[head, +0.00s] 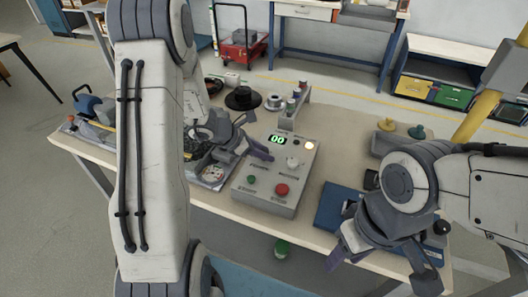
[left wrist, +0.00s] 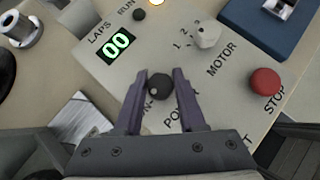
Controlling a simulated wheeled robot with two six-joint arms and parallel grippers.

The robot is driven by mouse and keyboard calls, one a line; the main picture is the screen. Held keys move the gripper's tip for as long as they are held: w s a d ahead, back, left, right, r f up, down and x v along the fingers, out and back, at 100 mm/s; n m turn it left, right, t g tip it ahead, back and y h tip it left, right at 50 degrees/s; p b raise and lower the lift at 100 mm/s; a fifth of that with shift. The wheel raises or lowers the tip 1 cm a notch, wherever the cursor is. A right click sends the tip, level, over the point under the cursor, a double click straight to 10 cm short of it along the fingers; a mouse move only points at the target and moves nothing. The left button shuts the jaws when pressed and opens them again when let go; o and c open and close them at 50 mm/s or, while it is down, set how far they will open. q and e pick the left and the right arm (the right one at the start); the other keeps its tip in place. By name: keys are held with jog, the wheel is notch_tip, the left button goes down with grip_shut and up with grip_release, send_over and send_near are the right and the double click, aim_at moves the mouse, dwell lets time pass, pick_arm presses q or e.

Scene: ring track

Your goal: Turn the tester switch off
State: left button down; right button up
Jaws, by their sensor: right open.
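The tester (head: 262,196) is a grey sloped box on the table, with a lit green display (head: 277,141) reading 00 and a glowing lamp (head: 308,146). Its black power knob (left wrist: 159,89) is a small round knob beside the partly covered POWER label. My left gripper (left wrist: 161,72) has one finger on each side of this knob, very close to it; I cannot tell whether they touch it. In the head view, my left gripper (head: 263,150) reaches the tester's left side and hides the knob. My right gripper (head: 385,264) is open and empty at the table's front right.
A white motor knob (left wrist: 208,36) and a red stop button (left wrist: 265,82) stand close to the power knob. A green button (head: 251,179) is on the tester's front left. A blue case (head: 335,207) lies right of the tester. Spools (head: 242,98) stand behind.

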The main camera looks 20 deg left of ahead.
pick_arm(q)
jog(key=m+g+h+p, duration=0.1)
jog(key=m+g+p, duration=0.1)
jog(key=m+p, duration=0.1)
jog(key=shift+w+r+m, duration=0.1)
jog(key=shift+r+m, duration=0.05)
jog(key=shift+m, duration=0.15)
jog(key=shift+m+g+h+p, duration=0.5)
jog(key=shift+m+g+p, duration=0.15)
jog(key=shift+m+g, duration=0.25)
jog(key=m+g, duration=0.2)
jog(key=shift+m+p, duration=0.4)
jog(key=shift+m+g, duration=0.7)
jog(key=shift+m, duration=0.2)
jog(key=m+g, duration=0.2)
jog(key=shift+f+m, duration=0.2)
jog(key=shift+m, duration=0.2)
jog(key=m+g+y+b, duration=0.1)
jog(key=m+g+y, duration=0.1)
jog(key=m+g, duration=0.1)
jog(key=shift+m, duration=0.9)
jog(key=shift+r+m+g+y, duration=0.1)
jog(key=shift+m+g+y, duration=0.2)
jog(key=shift+c, duration=2.4)
grip_release()
